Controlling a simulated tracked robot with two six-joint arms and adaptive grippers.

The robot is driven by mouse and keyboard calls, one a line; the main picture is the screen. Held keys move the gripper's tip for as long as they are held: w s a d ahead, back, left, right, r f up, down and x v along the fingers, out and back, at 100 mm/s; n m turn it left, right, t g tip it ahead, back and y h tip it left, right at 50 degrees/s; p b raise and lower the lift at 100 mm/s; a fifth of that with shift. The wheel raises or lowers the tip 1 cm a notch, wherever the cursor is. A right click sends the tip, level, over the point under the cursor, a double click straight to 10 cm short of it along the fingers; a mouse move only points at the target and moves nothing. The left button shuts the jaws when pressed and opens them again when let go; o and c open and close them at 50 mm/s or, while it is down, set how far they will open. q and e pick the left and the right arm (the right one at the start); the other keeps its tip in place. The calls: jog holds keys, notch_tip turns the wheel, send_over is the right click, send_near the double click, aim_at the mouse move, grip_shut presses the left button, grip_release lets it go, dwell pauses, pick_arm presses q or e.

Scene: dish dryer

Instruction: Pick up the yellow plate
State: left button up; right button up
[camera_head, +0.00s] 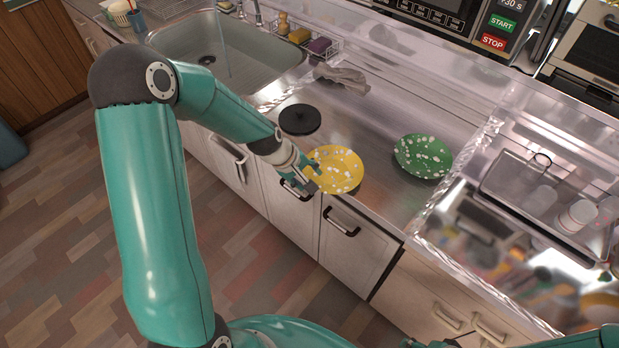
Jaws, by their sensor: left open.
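The yellow plate (340,172) with white specks lies on the metal counter, near its front edge. My left gripper (314,178) is at the plate's left rim and covers a small part of it. Its jaws are open. I cannot tell whether a finger touches the rim. The plate looks flat on the counter. My right gripper cannot be made out; only bits of my right arm show at the bottom right edge.
A green speckled plate (423,156) lies to the right, and a black round lid (299,119) to the upper left. A grey cloth (342,77) lies behind. The sink (228,48) is at the back left. A clear dryer case (530,190) stands right.

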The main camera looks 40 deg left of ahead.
pick_arm(q)
jog(key=v, duration=0.9)
jog(key=shift+s, duration=0.1)
